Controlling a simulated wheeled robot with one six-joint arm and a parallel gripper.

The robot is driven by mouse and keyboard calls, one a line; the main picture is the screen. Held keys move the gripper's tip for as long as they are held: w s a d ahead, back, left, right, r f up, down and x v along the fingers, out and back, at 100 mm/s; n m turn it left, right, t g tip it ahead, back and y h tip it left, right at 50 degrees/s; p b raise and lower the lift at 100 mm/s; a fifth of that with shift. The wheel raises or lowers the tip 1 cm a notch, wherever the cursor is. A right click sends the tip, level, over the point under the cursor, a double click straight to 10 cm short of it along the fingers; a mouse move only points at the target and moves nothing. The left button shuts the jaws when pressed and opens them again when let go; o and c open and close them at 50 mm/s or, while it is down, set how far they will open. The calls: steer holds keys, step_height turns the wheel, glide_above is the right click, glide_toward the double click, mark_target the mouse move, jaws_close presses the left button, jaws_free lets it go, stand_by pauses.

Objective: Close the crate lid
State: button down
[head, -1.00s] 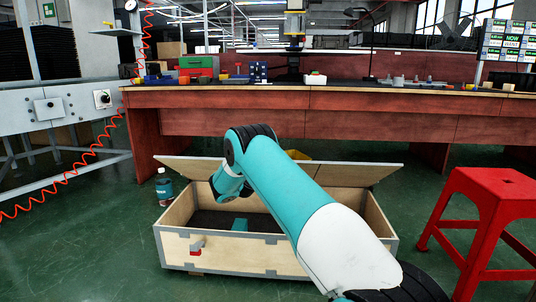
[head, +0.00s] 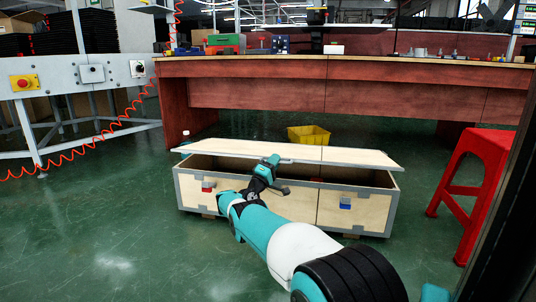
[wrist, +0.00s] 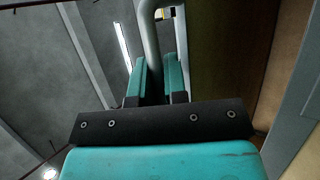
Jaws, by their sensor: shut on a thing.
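The wooden crate (head: 297,205) stands on the floor in the head view. Its pale wooden lid (head: 355,157) lies tilted over it, with the front edge raised above the crate's rim. A dark gap shows between lid and box. My gripper (head: 268,163) is at the lid's front edge, left of its middle. In the wrist view, my gripper (wrist: 157,82) has its teal fingers shut on a grey bent bar (wrist: 151,45), which looks like the lid's handle. The crate's inside is mostly hidden by the lid.
A red latch (head: 207,187) and a blue latch (head: 345,203) sit on the crate's front. A red stool (head: 475,175) stands to the right. A yellow bin (head: 309,135) and a long red workbench (head: 340,95) are behind.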

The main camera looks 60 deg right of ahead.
steer(key=shift+s+a+f+m+h+b, duration=0.1)
steer(key=shift+s+f+m+h+b, duration=0.1)
steer(key=shift+f+b, duration=0.5)
steer(key=shift+s+a+f+m+h+b, duration=0.1)
steer(key=shift+f+m+h+b, duration=0.1)
steer(key=shift+f+b, duration=0.45)
steer(key=shift+g, duration=0.5)
steer(key=c, duration=1.2)
jaws_free()
steer(key=shift+t, duration=0.3)
steer(key=shift+o, duration=0.2)
steer(key=shift+a, duration=0.1)
